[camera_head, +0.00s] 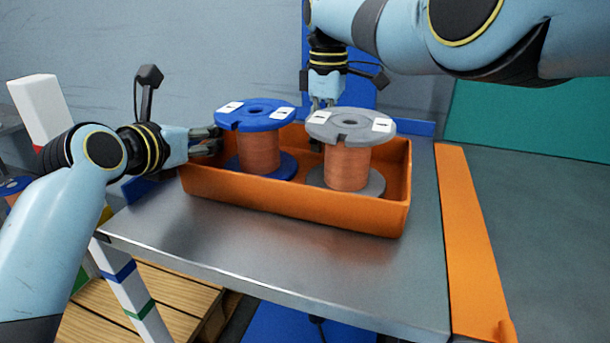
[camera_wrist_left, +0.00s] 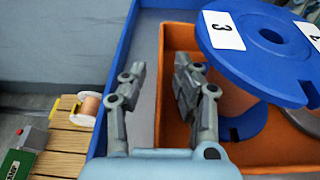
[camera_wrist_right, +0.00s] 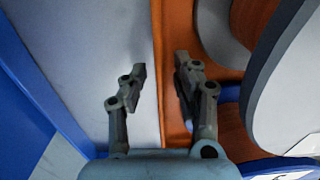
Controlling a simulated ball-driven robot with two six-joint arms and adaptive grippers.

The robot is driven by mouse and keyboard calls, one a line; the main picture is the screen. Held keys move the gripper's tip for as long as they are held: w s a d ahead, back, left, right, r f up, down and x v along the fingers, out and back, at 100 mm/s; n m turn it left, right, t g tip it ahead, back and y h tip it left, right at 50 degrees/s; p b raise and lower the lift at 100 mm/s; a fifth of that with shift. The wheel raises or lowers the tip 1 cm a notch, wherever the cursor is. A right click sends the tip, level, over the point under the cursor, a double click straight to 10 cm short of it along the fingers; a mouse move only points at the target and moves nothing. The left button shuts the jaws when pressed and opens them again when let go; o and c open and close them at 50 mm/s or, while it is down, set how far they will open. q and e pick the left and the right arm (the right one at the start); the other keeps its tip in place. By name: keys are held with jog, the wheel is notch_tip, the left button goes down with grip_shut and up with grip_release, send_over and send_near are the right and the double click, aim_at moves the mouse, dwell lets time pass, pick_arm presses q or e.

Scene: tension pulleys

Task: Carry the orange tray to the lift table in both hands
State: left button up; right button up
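The orange tray (camera_head: 300,205) sits on a steel-topped table (camera_head: 270,250). It holds a copper-wound spool with blue flanges (camera_head: 258,150) and one with grey flanges (camera_head: 349,165), both upright. My left gripper (camera_head: 207,142) is open at the tray's left end. In the left wrist view its fingers (camera_wrist_left: 158,82) are apart on either side of the tray wall (camera_wrist_left: 163,115). My right gripper (camera_head: 322,105) is at the tray's far side, its tips partly hidden behind the spools. In the right wrist view its fingers (camera_wrist_right: 160,82) are spread on either side of the orange wall (camera_wrist_right: 158,45).
A blue raised edge (camera_head: 415,128) runs along the table's back. An orange strip (camera_head: 465,235) lies along its right side. A wooden pallet (camera_head: 170,300) and a striped post (camera_head: 135,295) are at lower left. The steel top in front of the tray is clear.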

pick_arm(q)
jog(key=shift+s, duration=0.1)
pick_arm(e)
jog(key=shift+a, duration=0.1)
jog(key=shift+r, duration=0.25)
pick_arm(q)
jog(key=v, duration=1.1)
jog(key=shift+s, duration=0.3)
pick_arm(e)
notch_tip(320, 180, up, 11)
jog(key=shift+r, duration=0.2)
pick_arm(q)
jog(key=shift+a, duration=0.1)
pick_arm(e)
jog(key=shift+s, duration=0.1)
